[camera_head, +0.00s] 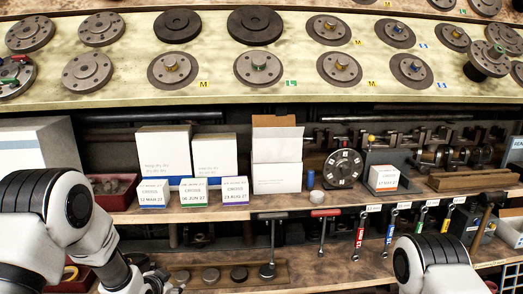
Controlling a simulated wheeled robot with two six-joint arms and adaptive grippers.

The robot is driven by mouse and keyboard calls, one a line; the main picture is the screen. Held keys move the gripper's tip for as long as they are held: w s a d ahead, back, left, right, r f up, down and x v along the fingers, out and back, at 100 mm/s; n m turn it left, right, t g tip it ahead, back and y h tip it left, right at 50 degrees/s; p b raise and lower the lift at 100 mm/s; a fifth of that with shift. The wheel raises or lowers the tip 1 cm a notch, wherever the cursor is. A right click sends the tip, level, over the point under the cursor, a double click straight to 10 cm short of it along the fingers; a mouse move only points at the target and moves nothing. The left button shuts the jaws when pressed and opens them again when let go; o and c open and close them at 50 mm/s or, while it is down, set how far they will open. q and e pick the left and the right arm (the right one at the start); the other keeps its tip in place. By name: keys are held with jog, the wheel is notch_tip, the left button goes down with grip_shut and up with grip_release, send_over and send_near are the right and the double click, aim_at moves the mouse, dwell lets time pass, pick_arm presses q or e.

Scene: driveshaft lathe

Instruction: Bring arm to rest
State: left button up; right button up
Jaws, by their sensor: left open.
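My left arm (75,225) comes in from the left edge, bent at a white and black joint, and reaches down to the lower left. My left gripper (152,283) is at the bottom edge, partly cut off, in front of the lower wooden shelf (330,265). It is open, and I see nothing held in it. Part of my right arm (432,262) rises from the bottom edge at the right. My right gripper is out of the picture.
Flanged discs (88,72) lie on a greenish top surface (120,98). Below, a wooden shelf bears white boxes (165,152), small date-labelled boxes (236,190), a round dial (343,168) and metal fixtures. Coloured-handled tools (390,230) hang from its front edge. A red bin (115,192) stands near my left arm.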

pick_arm(q)
jog(key=s+f+n+g, duration=0.1)
jog(key=s+f+g, duration=0.2)
jog(key=s+f, duration=0.7)
jog(key=s+f+n+g, duration=0.1)
jog(key=s+f+g, duration=0.2)
jog(key=s+f, duration=0.7)
jog(key=s+r+n+g, duration=0.2)
jog(key=s+n+g, duration=0.2)
jog(key=s, duration=1.7)
jog(key=shift+s+d+r+n+y, duration=0.2)
jog(key=shift+r+n+y, duration=0.2)
jog(key=shift+n, duration=0.1)
